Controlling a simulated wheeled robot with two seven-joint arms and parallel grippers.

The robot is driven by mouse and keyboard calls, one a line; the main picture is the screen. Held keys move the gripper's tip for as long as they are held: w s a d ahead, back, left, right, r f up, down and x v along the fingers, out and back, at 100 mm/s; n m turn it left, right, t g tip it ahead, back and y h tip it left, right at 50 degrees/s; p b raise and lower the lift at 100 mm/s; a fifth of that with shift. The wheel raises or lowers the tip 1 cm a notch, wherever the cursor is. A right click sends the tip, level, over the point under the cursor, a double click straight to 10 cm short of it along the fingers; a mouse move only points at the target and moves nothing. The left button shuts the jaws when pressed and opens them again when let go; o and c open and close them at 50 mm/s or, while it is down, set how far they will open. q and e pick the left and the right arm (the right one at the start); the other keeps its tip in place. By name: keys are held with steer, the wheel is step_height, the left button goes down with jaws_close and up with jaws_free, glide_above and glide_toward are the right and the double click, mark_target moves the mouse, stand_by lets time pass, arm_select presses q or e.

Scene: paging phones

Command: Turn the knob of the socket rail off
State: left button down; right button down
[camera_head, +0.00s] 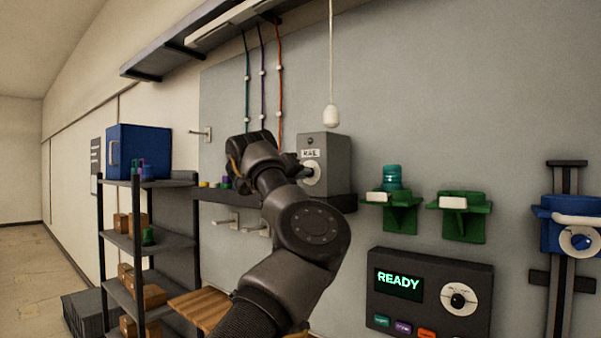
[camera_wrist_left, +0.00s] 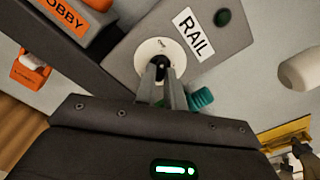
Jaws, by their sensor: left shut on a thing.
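The fingers are shut on the dark knob (camera_wrist_left: 161,63) at the dial's middle. The dial's markings are too small to read. My right gripper is not in view.
A control panel with a READY screen (camera_head: 398,284) and green brackets (camera_head: 460,217) sit to the right. A pull cord (camera_head: 331,115) hangs above the box. A shelf (camera_head: 150,243) with a blue box (camera_head: 137,150) stands left. In the left wrist view an orange LOBBY label (camera_wrist_left: 66,14) is near.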

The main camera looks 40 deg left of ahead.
arm_select(q)
steer(key=shift+n, duration=0.6)
steer(key=c, duration=1.5)
jaws_free()
steer(key=s+b, duration=1)
steer(key=b, duration=0.3)
steer(key=shift+s+d, duration=0.1)
steer(key=shift+s, duration=0.3)
steer(key=shift+f, duration=0.1)
